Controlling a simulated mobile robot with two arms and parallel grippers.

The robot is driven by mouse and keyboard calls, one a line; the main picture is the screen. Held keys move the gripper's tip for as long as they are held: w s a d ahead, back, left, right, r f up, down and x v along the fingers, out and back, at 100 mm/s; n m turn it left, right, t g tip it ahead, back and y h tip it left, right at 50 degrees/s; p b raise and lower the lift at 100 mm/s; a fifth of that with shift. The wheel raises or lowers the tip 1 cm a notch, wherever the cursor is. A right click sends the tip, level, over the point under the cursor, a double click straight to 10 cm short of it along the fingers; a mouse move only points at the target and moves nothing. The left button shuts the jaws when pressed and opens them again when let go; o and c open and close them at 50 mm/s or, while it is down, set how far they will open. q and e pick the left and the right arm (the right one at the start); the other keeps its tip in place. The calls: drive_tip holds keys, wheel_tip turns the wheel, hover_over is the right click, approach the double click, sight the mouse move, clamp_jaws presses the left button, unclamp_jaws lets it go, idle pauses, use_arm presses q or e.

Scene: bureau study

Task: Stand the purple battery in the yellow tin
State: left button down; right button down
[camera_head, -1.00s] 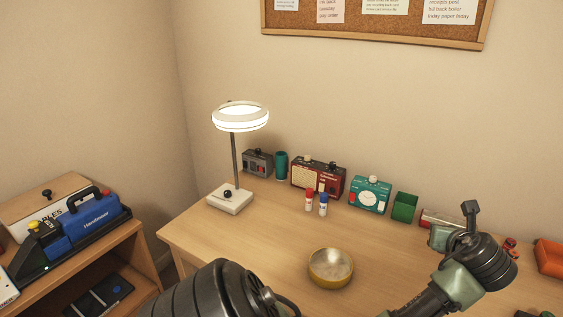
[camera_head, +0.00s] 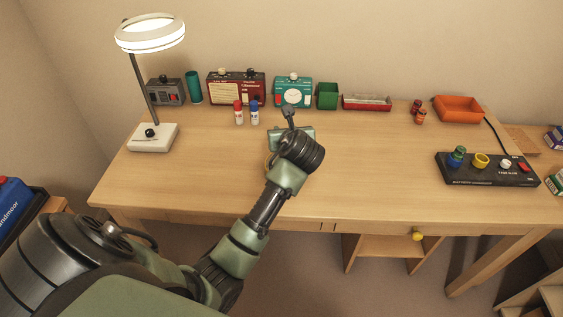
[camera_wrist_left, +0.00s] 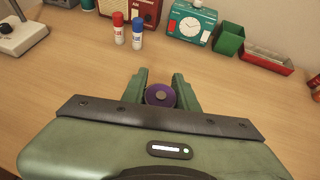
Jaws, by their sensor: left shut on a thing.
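My left gripper (camera_head: 290,137) is over the front middle of the desk. In the left wrist view, its two green fingers (camera_wrist_left: 160,84) are shut on the purple battery (camera_wrist_left: 160,95), whose round end with a grey centre faces the camera. The battery is hidden in the head view. My right gripper is not in view.
Red (camera_head: 239,113) and blue (camera_head: 255,114) capped tubes stand behind my gripper. Radios, a teal clock (camera_head: 293,92) and a green box (camera_head: 327,96) line the wall. A lamp (camera_head: 153,138) stands left. A black holder (camera_head: 487,172) with coloured round pieces lies right. The desk between is clear.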

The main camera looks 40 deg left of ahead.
use_arm(q)
wheel_tip(320, 180, down, 8)
drive_tip(key=shift+a+f+b, duration=0.1)
drive_tip(key=shift+b, duration=0.35)
wheel_tip(320, 180, down, 4)
drive_tip(key=shift+s+f+b, duration=0.1)
drive_tip(key=shift+b, duration=0.25)
drive_tip(key=shift+f, duration=0.1)
drive_tip(key=shift+f, duration=0.1)
drive_tip(key=c, duration=1.1)
unclamp_jaws()
drive_tip(key=shift+r, duration=0.2)
drive_tip(key=p+v, duration=0.1)
drive_tip(key=v, duration=1.1)
drive_tip(key=shift+f, duration=0.1)
